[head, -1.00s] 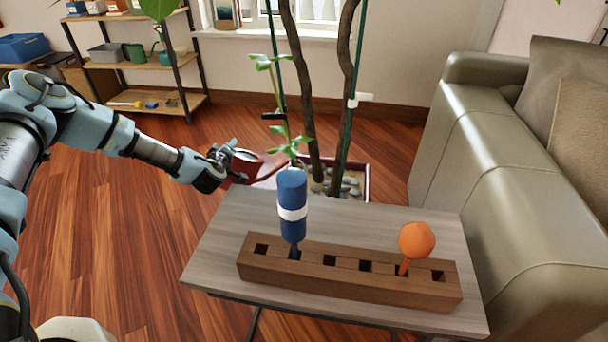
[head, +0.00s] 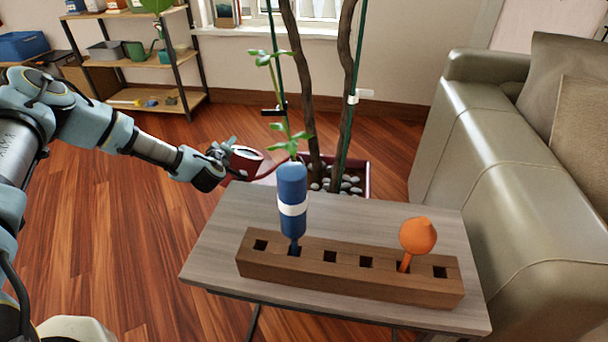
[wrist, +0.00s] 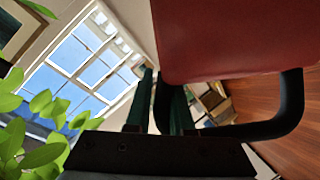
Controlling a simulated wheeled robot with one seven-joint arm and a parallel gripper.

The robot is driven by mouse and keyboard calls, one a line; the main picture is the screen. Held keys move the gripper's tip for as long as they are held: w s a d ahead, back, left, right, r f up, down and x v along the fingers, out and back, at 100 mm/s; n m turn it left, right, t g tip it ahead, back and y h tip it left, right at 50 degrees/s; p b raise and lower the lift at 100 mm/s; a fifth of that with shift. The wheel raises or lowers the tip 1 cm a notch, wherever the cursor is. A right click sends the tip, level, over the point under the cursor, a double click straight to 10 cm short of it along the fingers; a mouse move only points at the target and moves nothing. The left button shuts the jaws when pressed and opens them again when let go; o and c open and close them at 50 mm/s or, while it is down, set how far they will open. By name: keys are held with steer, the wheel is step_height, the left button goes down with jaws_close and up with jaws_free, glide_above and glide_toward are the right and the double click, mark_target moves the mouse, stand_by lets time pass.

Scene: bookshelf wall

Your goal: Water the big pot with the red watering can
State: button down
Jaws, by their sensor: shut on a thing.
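The red watering can (head: 245,160) is held in the air beyond the table's far left edge. My gripper (head: 224,154) is shut on its handle, on the left of the can. In the wrist view the red body (wrist: 235,40) fills the upper right, and the black handle (wrist: 290,110) passes between the fingers (wrist: 157,112). The spout (head: 268,170) points right toward the big pot; its tip is hidden behind leaves and the blue bottle-like object. The big dark red pot (head: 367,172) stands on the floor behind the table, holding pale stones and thick stems. No water stream is clearly visible.
A grey table (head: 225,235) carries a wooden block (head: 345,278) with a blue object (head: 292,190) and an orange object (head: 418,237) in its slots. A sofa (head: 480,160) stands at right. A shelf (head: 160,100) is at the back left. Floor on the left is clear.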

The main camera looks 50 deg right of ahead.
steer(key=a+f+n+b, duration=0.1)
steer(key=f+b, duration=0.2)
steer(key=b, duration=0.1)
steer(key=a+f+n+h+b, duration=0.1)
steer(key=f+b, duration=0.2)
steer(key=b, duration=0.2)
steer(key=a+f+n+t+h+b, duration=0.1)
steer(key=f+b, duration=0.3)
steer(key=shift+w+a+b, duration=0.1)
steer(key=shift+w+b, duration=0.2)
steer(key=shift+w, duration=0.1)
steer(key=shift+a+f+n+h+b, duration=0.2)
steer(key=shift+f+n+h+b, duration=0.2)
steer(key=shift+b, duration=0.3)
steer(key=shift+r, duration=0.15)
